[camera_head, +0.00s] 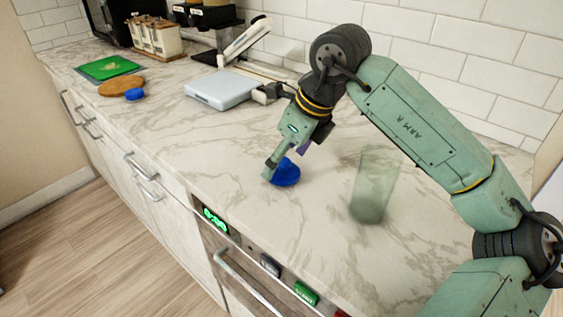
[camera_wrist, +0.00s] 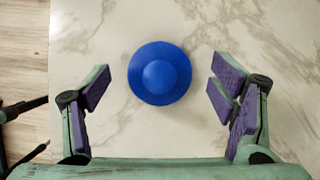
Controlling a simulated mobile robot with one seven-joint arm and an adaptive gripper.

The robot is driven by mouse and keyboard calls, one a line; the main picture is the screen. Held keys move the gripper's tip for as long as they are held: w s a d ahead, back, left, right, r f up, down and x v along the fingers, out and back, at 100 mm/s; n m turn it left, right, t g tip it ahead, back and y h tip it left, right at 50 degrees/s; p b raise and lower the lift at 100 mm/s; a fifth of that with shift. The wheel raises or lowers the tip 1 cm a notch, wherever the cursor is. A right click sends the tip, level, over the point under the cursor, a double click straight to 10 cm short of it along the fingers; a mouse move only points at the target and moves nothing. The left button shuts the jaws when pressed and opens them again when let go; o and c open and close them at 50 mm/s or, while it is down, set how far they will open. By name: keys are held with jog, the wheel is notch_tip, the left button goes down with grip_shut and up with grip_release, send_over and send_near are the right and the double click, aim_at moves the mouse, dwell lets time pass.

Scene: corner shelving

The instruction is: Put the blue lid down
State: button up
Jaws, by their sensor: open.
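A round blue lid (camera_head: 287,173) lies on the marble countertop in the head view, right by my gripper (camera_head: 276,168). In the wrist view the blue lid (camera_wrist: 160,73) shows as a disc with a raised round knob in the middle. My gripper (camera_wrist: 162,90) is open, with one finger on each side of the lid and a clear gap between each finger and its rim. A second blue object (camera_head: 134,94), small and round, lies by the wooden board farther left.
A clear glass (camera_head: 374,187) stands right of the lid. A pale blue flat-topped scale-like box (camera_head: 221,89), a round wooden board (camera_head: 121,86) and a green board (camera_head: 108,67) lie farther back. The counter's front edge is near the lid.

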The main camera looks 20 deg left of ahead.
jog(key=w+b+v, duration=0.1)
jog(key=v, duration=0.9)
jog(key=shift+s+b, duration=0.35)
jog(key=shift+s, duration=0.15)
jog(key=shift+r, duration=0.1)
